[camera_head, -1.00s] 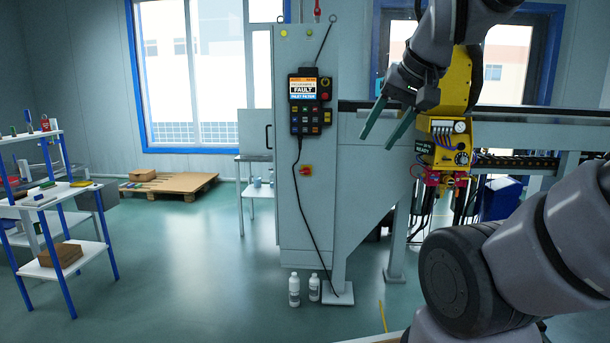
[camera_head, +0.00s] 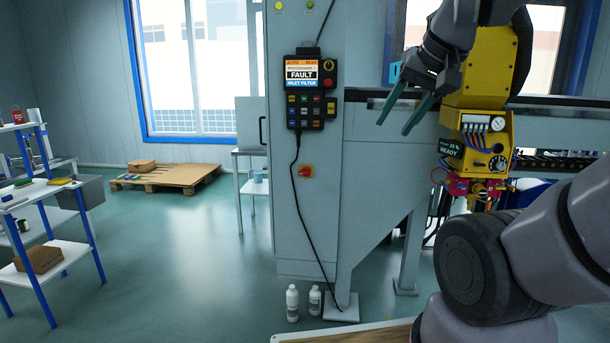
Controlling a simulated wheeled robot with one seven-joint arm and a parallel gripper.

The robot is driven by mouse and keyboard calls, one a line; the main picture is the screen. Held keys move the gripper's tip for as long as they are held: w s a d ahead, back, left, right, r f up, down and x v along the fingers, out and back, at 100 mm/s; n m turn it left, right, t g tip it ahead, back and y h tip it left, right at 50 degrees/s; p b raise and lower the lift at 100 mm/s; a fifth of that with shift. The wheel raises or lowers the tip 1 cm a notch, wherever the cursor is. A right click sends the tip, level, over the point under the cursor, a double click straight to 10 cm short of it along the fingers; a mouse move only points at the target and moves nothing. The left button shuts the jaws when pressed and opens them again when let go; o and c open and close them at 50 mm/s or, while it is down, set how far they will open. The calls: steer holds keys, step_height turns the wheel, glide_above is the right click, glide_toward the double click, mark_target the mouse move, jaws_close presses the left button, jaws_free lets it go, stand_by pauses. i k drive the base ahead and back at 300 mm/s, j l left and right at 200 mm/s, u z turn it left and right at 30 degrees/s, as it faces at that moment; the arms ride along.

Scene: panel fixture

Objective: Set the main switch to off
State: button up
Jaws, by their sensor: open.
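The main switch (camera_head: 305,171) is a small red rotary knob on a yellow plate. It sits on the front of the tall grey cabinet (camera_head: 293,235), below the control pendant. The knob's exact angle is too small to tell. My gripper (camera_head: 397,117) is open and empty, its two long green fingers pointing down and to the left. In the picture it is to the right of the switch and higher, clearly apart from it. Nothing hides the switch.
The black pendant (camera_head: 310,90) shows "FAULT" and "INLET FILTER"; its cable hangs past the switch. A yellow machine (camera_head: 480,110) stands right, near my arm. Two white bottles (camera_head: 292,303) stand at the cabinet's foot. A wooden tabletop (camera_head: 370,333) edge shows below.

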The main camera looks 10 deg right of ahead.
mark_target(306, 172)
steer(key=i+j, duration=0.2)
steer(key=j, duration=0.15)
steer(key=i+j+z, duration=0.15)
steer(key=j, duration=0.2)
steer(key=i+j, duration=0.15)
steer(key=j, duration=0.25)
steer(key=i+j+z, duration=0.15)
steer(key=j, duration=0.2)
steer(key=i+j, duration=0.15)
steer(key=j, duration=0.25)
steer(key=i+j+z, duration=0.1)
steer(key=j, duration=0.3)
steer(key=i+j+z, duration=0.1)
steer(key=j, duration=0.3)
steer(key=i+j, duration=0.2)
steer(key=j, duration=0.2)
steer(key=z, duration=0.05)
